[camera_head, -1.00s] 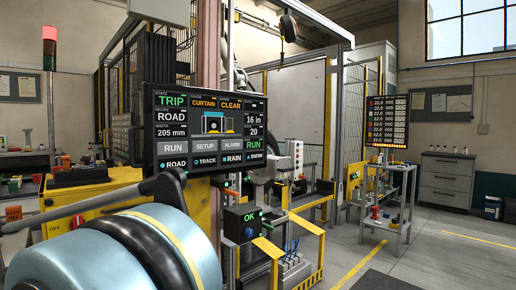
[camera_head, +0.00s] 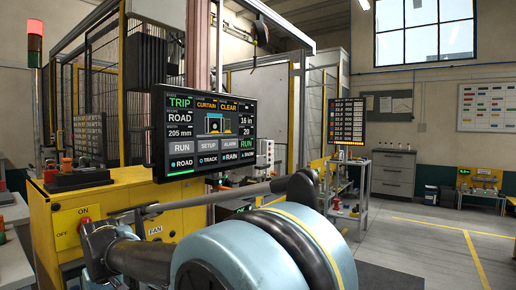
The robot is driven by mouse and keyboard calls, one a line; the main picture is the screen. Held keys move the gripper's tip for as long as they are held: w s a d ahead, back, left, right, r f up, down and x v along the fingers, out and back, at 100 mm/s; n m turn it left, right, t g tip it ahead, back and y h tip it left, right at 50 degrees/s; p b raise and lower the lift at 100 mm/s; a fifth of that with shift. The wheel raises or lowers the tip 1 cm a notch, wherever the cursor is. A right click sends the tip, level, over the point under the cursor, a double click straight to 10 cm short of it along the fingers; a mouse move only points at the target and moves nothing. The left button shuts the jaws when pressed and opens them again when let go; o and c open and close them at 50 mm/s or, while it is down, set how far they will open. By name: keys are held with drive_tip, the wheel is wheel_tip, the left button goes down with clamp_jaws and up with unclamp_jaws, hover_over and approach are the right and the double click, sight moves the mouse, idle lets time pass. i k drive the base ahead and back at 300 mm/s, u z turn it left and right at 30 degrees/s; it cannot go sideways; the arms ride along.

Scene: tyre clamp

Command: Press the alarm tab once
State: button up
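The control screen (camera_head: 205,131) hangs left of the middle in the head view and faces me at a slant. Its lower part has a row of grey tabs: RUN, SETUP and ALARM. The ALARM tab (camera_head: 230,145) is the right one of these three, beside a green RUN readout. TRIP shows in green at the top left of the screen. My blue-grey arm joints and dark links fill the lower middle, below and in front of the screen. I can make out no gripper fingers. None of my arm visibly covers the ALARM tab.
A yellow cabinet (camera_head: 63,228) with ON and OFF labels stands at the left, near my arm. A signal lamp (camera_head: 35,30) glows red. A grey cart (camera_head: 347,205) stands right of the screen, with a second display (camera_head: 347,121) behind it. Open floor lies at the right.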

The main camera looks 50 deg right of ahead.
sight(232, 144)
drive_tip(key=z, duration=2.6)
drive_tip(key=k, duration=1.25)
drive_tip(key=u, duration=0.75)
drive_tip(key=i, duration=1)
